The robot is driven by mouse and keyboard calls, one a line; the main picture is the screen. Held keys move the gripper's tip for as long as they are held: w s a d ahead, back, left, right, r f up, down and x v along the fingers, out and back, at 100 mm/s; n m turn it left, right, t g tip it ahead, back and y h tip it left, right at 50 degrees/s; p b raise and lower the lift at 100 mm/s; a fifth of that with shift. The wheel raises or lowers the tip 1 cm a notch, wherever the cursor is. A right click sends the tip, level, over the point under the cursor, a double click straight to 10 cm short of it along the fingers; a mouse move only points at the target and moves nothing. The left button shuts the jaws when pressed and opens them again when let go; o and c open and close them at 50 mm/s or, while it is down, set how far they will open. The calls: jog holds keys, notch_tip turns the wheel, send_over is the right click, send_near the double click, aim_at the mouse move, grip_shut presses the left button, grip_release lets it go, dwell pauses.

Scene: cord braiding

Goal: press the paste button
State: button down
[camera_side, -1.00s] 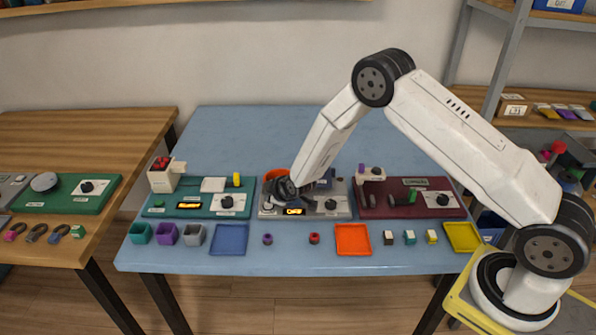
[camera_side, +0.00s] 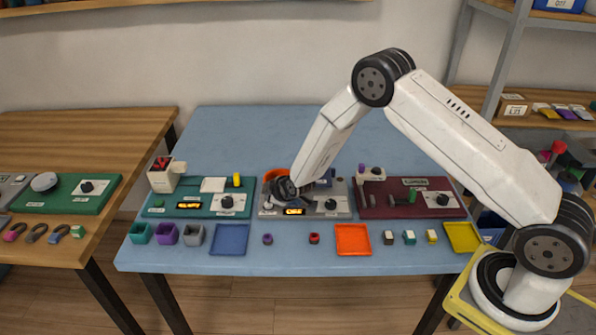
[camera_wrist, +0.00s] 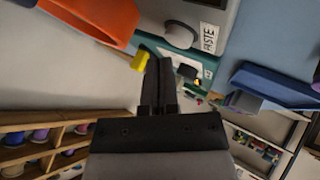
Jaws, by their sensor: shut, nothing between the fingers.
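The paste button (camera_wrist: 178,36) is a round grey-white cap on a grey panel in the wrist view, with a white label reading PASTE (camera_wrist: 209,37) beside it. My gripper (camera_wrist: 160,65) is shut and empty, its dark fingertips just below the button in that picture. I cannot tell whether they touch it. In the side view my gripper (camera_side: 284,190) is low over the grey station (camera_side: 338,213), which has a small lit display (camera_side: 294,211) and a dial. My gripper and wrist hide part of this station.
An orange container (camera_wrist: 100,15) is close beside the fingers. A green station (camera_side: 210,211) stands left and a maroon station (camera_side: 405,209) right. Along the front lie a blue tray (camera_side: 229,240), an orange tray (camera_side: 353,240), a yellow tray (camera_side: 463,237) and small parts. The table's back is clear.

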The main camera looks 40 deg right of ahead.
jog(key=shift+f, duration=0.95)
dwell(1.8)
jog(key=shift+r, duration=0.9)
jog(key=shift+r, duration=0.1)
jog(key=shift+r, duration=2.4)
jog(key=shift+r, duration=0.1)
